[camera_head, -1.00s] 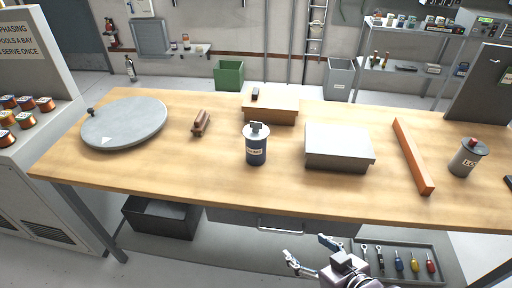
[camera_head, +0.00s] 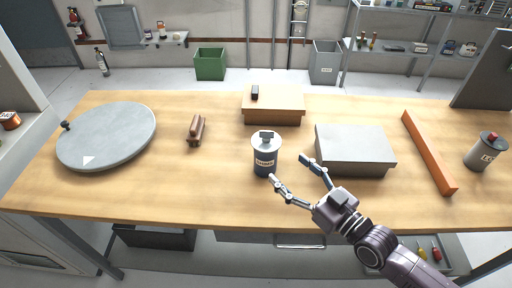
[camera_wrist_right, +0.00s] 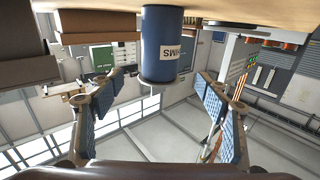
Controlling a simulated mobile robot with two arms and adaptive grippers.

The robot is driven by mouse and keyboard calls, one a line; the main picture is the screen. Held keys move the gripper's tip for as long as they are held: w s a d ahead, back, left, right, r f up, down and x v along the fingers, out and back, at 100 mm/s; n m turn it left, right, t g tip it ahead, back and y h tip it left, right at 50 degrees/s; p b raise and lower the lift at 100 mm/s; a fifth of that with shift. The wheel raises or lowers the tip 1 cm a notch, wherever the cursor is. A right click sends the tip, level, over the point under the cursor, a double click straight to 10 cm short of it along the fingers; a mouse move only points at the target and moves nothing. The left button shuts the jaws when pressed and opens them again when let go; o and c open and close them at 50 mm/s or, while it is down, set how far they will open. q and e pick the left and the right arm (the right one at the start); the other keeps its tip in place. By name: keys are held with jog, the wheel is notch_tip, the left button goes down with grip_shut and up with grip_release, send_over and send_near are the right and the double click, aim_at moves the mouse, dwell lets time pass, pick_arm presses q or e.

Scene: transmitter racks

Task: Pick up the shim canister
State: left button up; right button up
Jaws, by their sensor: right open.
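The shim canister (camera_head: 265,155) stands upright on the wooden workbench. It is dark blue with a pale lid, a dark knob on top and a white label. My right gripper (camera_head: 287,172) is open, just to the front right of the canister, with its fingers pointing toward it. In the right wrist view the blue canister (camera_wrist_right: 163,45) shows upside down, its label partly reading "IMS", ahead of and between the open fingers (camera_wrist_right: 155,105). The fingers do not appear closed on it. My left gripper is not in view.
A grey box (camera_head: 354,150) stands right of the canister, close to my right gripper. Behind are a wooden block (camera_head: 273,104) and a brown object (camera_head: 196,130).

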aim_at(274, 155)
jog(key=b+x, duration=0.1)
jog(key=x, duration=0.3)
jog(key=shift+w+a, duration=0.4)
jog(key=shift+w, duration=0.05)
jog(key=b+x, duration=0.1)
jog(key=x, duration=0.3)
jog(key=shift+w+a+r, duration=0.1)
jog(key=shift+w+r, duration=0.05)
jog(key=shift+r, duration=0.05)
jog(key=shift+w+a, duration=0.25)
jog(key=shift+w, duration=0.05)
jog(key=c, duration=1.5)
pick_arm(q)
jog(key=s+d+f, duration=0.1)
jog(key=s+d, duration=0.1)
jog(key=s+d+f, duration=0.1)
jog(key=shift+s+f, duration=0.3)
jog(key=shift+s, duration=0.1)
pick_arm(e)
jog(key=shift+r, duration=0.1)
jog(key=shift+c, duration=0.6)
